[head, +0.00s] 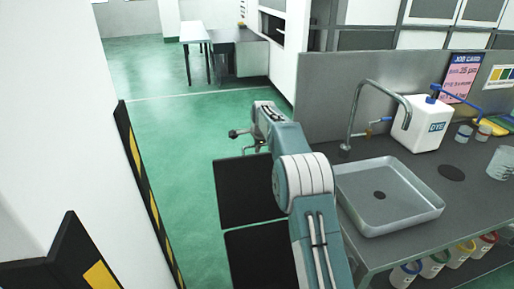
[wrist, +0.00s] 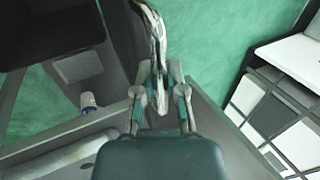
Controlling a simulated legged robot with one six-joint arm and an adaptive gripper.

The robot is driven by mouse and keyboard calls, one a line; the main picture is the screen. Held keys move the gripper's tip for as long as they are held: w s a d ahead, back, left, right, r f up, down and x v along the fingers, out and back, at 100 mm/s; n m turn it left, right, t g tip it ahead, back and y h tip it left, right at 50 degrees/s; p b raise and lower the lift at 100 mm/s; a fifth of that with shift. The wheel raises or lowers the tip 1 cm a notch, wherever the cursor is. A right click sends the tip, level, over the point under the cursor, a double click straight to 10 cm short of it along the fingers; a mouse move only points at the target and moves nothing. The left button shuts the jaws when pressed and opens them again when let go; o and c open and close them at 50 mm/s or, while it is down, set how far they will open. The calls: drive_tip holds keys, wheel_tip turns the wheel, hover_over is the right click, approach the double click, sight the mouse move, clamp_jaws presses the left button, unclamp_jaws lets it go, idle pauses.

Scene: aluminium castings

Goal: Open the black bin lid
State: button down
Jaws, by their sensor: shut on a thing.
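My gripper (wrist: 161,95) has its two fingers closed around a shiny curved metal bar (wrist: 155,35) in the wrist view. I cannot tell what the bar belongs to. In the head view my gripper (head: 240,134) is small, at the far end of my outstretched arm, above the green floor. Two flat black panels, one farther (head: 245,195) and one nearer (head: 258,262), lie low to the left of my arm; I cannot tell whether either is the bin lid. A dark surface (wrist: 50,30) fills the wrist view's upper left.
A white wall (head: 60,120) bounds the left. Green floor (head: 180,130) is open ahead.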

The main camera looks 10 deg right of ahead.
drive_tip(key=shift+r, duration=0.15)
drive_tip(key=c, duration=0.7)
unclamp_jaws()
drive_tip(key=v, duration=1.1)
drive_tip(key=shift+s+r, duration=0.15)
drive_tip(key=shift+r, duration=0.15)
drive_tip(key=shift+a+r, duration=0.1)
